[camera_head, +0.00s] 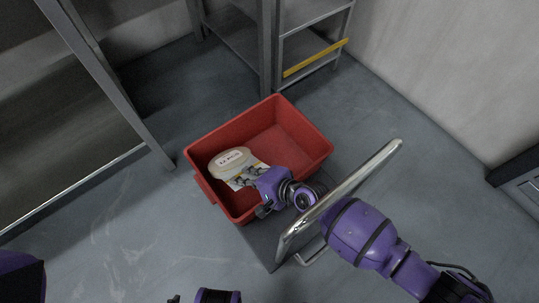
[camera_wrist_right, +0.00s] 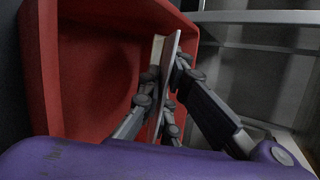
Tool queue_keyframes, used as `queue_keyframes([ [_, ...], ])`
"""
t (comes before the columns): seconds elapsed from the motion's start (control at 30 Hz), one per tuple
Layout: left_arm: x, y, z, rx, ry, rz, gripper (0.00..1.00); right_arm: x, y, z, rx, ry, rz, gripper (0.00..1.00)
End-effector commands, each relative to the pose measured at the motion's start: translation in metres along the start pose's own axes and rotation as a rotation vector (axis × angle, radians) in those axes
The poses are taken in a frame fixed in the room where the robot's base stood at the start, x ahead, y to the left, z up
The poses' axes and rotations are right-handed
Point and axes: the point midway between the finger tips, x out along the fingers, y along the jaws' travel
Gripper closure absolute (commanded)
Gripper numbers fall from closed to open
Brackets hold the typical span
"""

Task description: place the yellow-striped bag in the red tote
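The red tote (camera_head: 313,153) stands on a grey base or cart, open side up; its red wall also fills the left of the right wrist view (camera_wrist_right: 80,60). A pale bag with a label and yellow on its lower part (camera_head: 229,160) is inside the tote's outline, at its left side. My right gripper (camera_head: 250,180) reaches over the tote's near edge and is shut on the bag. In the right wrist view the bag (camera_wrist_right: 166,55) shows edge-on, pinched between the fingers (camera_wrist_right: 165,88). Whether it touches the tote floor is unclear. My left gripper (camera_head: 180,299) is mostly cut off at the bottom edge.
A chrome handle bar (camera_head: 345,195) rises beside the tote, close to my right arm. Metal shelving (camera_head: 310,60) with a yellow strip stands behind, and another rack (camera_head: 105,85) at left. The tote's right half is empty.

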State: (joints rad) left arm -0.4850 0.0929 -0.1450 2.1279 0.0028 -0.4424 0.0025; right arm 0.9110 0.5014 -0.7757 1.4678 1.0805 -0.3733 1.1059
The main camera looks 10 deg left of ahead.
Motion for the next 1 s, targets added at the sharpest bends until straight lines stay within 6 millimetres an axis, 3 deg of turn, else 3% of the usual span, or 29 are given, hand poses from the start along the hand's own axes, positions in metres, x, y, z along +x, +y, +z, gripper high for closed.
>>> queue_keyframes([
  [0.7, 0.007, -0.001, 0.006, 0.002, -0.007, -0.001, 0.61, 0.005, 0.006, -0.003, -0.002, 0.001, -0.005, 1.00],
  [0.87, 0.007, -0.001, 0.005, 0.004, -0.007, -0.001, 0.61, 0.005, 0.007, -0.003, -0.001, 0.001, -0.003, 0.78],
  [1.0, 0.007, -0.001, 0.005, 0.004, -0.007, -0.001, 0.61, 0.005, 0.007, -0.003, -0.002, 0.001, -0.003, 0.77],
])
